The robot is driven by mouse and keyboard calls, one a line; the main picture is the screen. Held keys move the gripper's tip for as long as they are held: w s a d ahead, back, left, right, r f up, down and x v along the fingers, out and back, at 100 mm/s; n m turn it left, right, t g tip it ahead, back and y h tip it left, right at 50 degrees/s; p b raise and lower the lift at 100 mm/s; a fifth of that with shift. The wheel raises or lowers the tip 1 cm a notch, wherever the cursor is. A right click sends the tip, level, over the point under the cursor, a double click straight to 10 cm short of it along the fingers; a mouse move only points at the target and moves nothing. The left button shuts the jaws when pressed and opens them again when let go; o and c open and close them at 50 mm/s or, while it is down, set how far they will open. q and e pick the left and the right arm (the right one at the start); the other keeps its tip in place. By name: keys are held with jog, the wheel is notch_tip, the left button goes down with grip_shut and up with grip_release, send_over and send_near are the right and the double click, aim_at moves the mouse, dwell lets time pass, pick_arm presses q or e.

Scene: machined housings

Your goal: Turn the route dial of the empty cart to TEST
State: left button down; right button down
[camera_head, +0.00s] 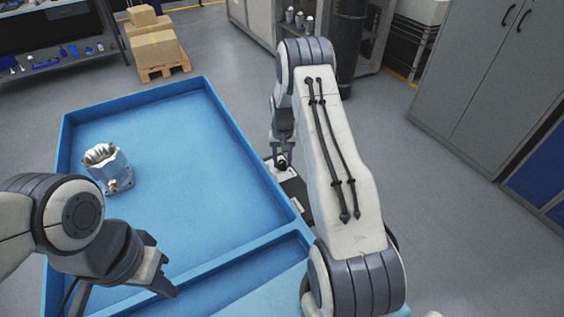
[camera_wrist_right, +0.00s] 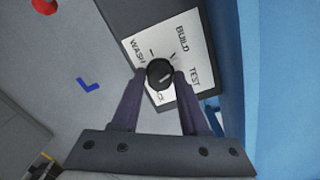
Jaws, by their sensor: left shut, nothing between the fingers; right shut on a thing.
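The route dial (camera_wrist_right: 159,73) is a black round knob on a white plate (camera_wrist_right: 184,38) in a dark frame. The plate reads WASH, BUILD and TEST; a fourth word is partly hidden by a finger. I cannot clearly tell which word the knob points at. My right gripper (camera_wrist_right: 160,82) is shut on the knob, one finger on each side; in the head view it is beside the right edge of the blue tray (camera_head: 232,125). My left gripper (camera_head: 168,285) is shut and empty, over the tray's near left part.
A silver-and-blue housing (camera_head: 108,168) stands in the tray's left part. Boxes on a pallet (camera_head: 155,48) and a shelf with blue parts (camera_head: 60,58) are behind. Grey cabinets (camera_head: 490,75) stand at right. Open floor lies between cabinets and my right arm.

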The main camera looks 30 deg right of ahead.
aim_at(282, 162)
jog(key=m, duration=0.4)
jog(key=shift+m+b, duration=0.3)
jog(key=shift+m, duration=2.3)
jog(key=shift+r, duration=0.1)
jog(key=shift+c, duration=2.2)
grip_release()
notch_tip(282, 162, up, 10)
jog(key=b, duration=0.1)
jog(key=shift+r+b, duration=0.2)
jog(key=shift+b, duration=0.1)
